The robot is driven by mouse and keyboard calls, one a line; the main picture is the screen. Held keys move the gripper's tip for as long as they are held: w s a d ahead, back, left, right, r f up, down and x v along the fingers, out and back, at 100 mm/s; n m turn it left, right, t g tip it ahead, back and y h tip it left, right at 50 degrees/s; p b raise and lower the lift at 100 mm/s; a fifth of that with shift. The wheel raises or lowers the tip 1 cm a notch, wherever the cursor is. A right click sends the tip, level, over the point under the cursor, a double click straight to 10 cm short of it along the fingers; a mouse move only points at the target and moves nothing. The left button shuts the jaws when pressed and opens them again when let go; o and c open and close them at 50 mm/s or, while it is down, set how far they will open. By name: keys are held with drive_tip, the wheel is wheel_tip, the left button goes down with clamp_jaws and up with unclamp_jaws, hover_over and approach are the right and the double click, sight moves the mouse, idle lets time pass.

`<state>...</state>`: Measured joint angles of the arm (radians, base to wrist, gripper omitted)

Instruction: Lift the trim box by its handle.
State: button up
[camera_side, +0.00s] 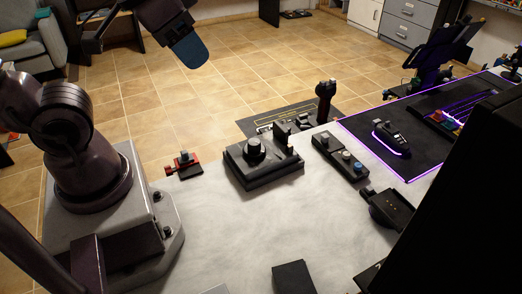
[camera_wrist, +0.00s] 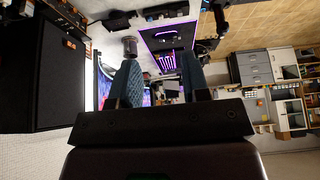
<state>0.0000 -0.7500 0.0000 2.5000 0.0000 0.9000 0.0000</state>
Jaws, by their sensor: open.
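Several control boxes stand on the pale table, and I cannot tell for sure which is the trim box. One candidate is the small red and black box (camera_side: 183,166) with an upright grey-topped handle, near the table's far left edge. Another is the larger black box (camera_side: 262,164) with a round knob on top. My gripper (camera_side: 190,50) is high above and behind them at the top of the side view, apart from everything. In the wrist view its two blue padded fingers (camera_wrist: 159,62) are spread with nothing between them.
A button panel (camera_side: 340,156) and a joystick (camera_side: 325,100) stand right of the black box. A purple-lit mat (camera_side: 425,110) with a mouse (camera_side: 390,138) lies further right. A large dark panel (camera_side: 470,200) blocks the right foreground. The table's middle (camera_side: 240,225) is clear.

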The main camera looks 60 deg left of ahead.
drive_tip(key=shift+o, duration=0.2)
drive_tip(key=n+g, duration=0.6)
drive_tip(key=n, duration=1.2)
hover_over(282, 128)
wheel_tip(282, 128, down, 17)
drive_tip(key=shift+n, duration=0.3)
drive_tip(key=f, duration=0.7)
drive_tip(key=shift+w+d, duration=0.15)
drive_tip(key=shift+d, duration=0.1)
drive_tip(key=shift+a+f, duration=0.15)
drive_tip(key=shift+f, duration=1.25)
drive_tip(key=shift+a+f, duration=0.15)
drive_tip(key=shift+f, duration=1.25)
